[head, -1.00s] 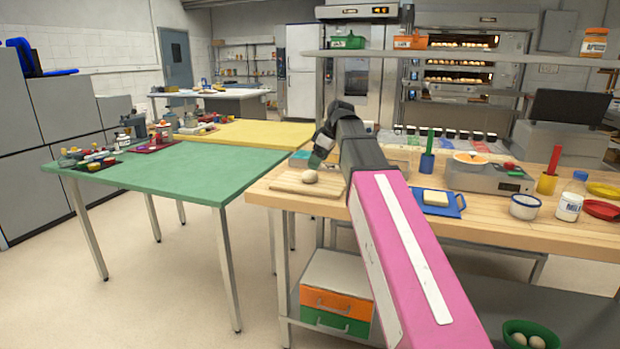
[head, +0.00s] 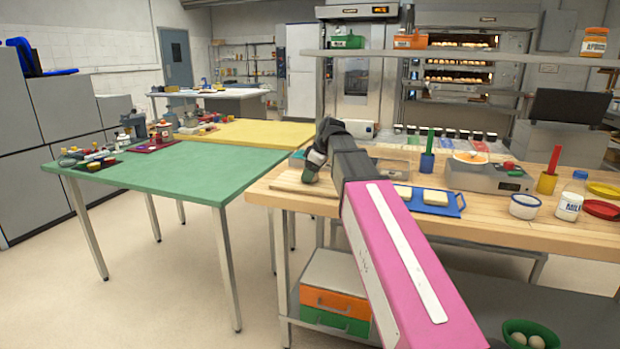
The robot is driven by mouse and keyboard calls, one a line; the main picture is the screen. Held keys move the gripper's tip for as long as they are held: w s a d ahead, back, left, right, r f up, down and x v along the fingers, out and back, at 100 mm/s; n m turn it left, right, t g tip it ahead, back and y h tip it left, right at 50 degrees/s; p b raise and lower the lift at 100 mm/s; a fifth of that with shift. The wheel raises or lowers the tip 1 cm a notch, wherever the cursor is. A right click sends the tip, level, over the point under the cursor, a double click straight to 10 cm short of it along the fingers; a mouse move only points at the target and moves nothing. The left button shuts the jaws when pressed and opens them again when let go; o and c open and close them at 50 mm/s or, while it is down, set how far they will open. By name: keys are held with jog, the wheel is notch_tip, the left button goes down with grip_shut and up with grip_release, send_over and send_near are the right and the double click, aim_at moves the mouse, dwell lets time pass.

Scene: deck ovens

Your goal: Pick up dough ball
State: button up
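My gripper (head: 309,177) is lowered over the wooden board (head: 290,183) at the left end of the wooden worktop. The fingers are too small and dark to tell open from shut.
A blue tray (head: 450,206) with a pale block (head: 434,196) lies right of my arm. A scale (head: 487,178), a blue cup (head: 427,162) and a milk jar (head: 568,207) stand farther right. The green table (head: 170,165) at left is largely clear in front.

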jog(key=shift+c, duration=0.9)
jog(key=shift+r, duration=0.1)
